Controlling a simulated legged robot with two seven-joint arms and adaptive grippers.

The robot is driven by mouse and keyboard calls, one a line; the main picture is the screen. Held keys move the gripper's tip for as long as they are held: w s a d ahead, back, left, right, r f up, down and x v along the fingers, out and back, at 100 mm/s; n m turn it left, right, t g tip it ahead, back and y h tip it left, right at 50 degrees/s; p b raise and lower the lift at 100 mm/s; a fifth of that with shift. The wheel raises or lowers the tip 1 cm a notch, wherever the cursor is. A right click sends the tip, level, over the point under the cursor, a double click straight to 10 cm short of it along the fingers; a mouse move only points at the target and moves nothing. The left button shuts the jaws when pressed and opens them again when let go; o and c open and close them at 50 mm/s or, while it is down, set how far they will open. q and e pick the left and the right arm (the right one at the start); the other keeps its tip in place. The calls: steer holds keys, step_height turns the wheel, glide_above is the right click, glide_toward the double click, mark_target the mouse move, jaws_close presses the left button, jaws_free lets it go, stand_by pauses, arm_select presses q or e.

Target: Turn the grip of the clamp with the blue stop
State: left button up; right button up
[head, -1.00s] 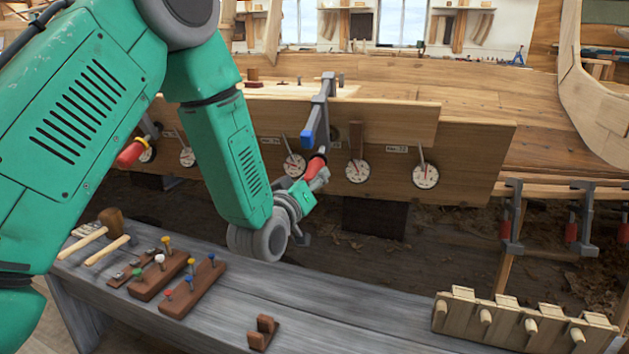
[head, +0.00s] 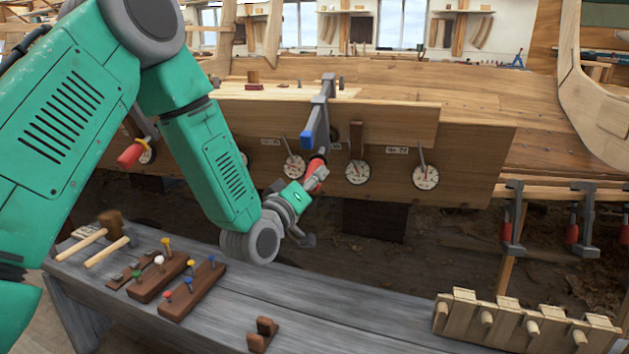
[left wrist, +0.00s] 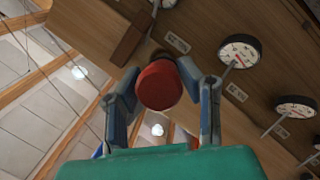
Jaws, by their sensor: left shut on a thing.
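The clamp with the blue stop (head: 307,139) hangs over the upper edge of the plank in the head view. Its grey bar (head: 322,108) runs down to a red grip (head: 315,165). My left gripper (head: 318,178) is shut on that red grip from below. In the left wrist view the grip's round red end (left wrist: 160,86) sits between the two fingers of my left gripper (left wrist: 162,95). The grip's far part is hidden behind its end. My right gripper is not in view.
Round dials (head: 358,172) line the plank near the clamp. Another clamp with a red grip (head: 130,155) is at left, by my left arm. A grey bench (head: 330,310) below holds mallets, pegged blocks and a wooden rack (head: 520,320).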

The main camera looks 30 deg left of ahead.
arm_select(q)
steer(key=o, duration=1.1)
steer(key=shift+a, duration=0.15)
steer(key=s, duration=0.4)
steer(key=s+f, duration=0.1)
steer(key=s, duration=0.6)
steer(key=shift+s+d+f, duration=0.3)
steer(key=shift+s+d, duration=0.05)
steer(key=shift+s, duration=0.05)
